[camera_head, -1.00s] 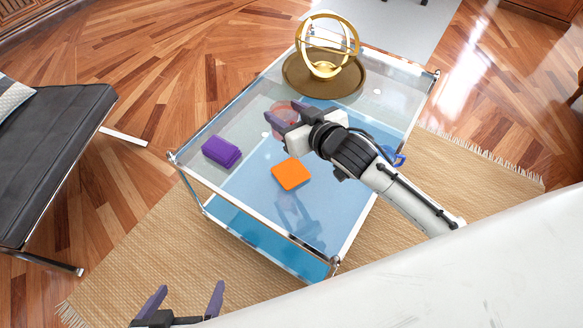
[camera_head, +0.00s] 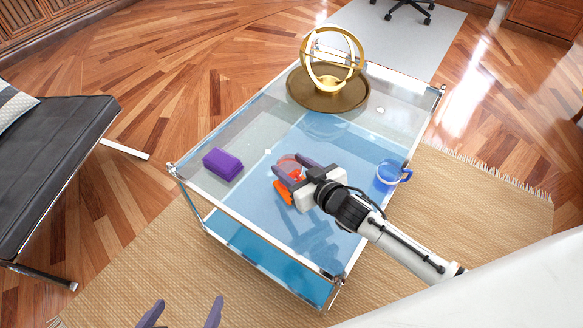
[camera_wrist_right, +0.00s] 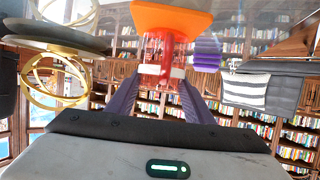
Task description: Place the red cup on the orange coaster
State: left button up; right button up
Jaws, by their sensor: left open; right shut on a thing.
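The translucent red cup (camera_head: 287,162) is between the fingers of my right gripper (camera_head: 289,167), which is shut on it. In the right wrist view the cup (camera_wrist_right: 168,60) sits between the two purple fingers, against the orange coaster (camera_wrist_right: 172,18) in the picture. In the head view the orange coaster (camera_head: 283,193) lies on the glass table, partly hidden by the gripper. The cup overlaps its far part; I cannot tell whether they touch. My left gripper (camera_head: 180,304) is open and empty at the bottom edge, away from the table.
On the glass table (camera_head: 245,205), a purple block (camera_head: 222,163) lies to the left and a blue mug (camera_head: 389,173) stands to the right. A gold armillary sphere (camera_head: 332,62) stands on a round brown tray (camera_head: 308,98) at the back. A black bench (camera_head: 55,150) is at far left.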

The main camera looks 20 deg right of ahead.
pick_arm(q)
jog(key=shift+s, duration=0.1)
pick_arm(e)
jog(key=shift+r, duration=0.15)
jog(key=o, duration=1.1)
jog(key=shift+f, duration=0.2)
pick_arm(q)
jog(key=shift+f, duration=0.15)
pick_arm(e)
jog(key=shift+o, duration=0.2)
jog(key=shift+r, duration=0.1)
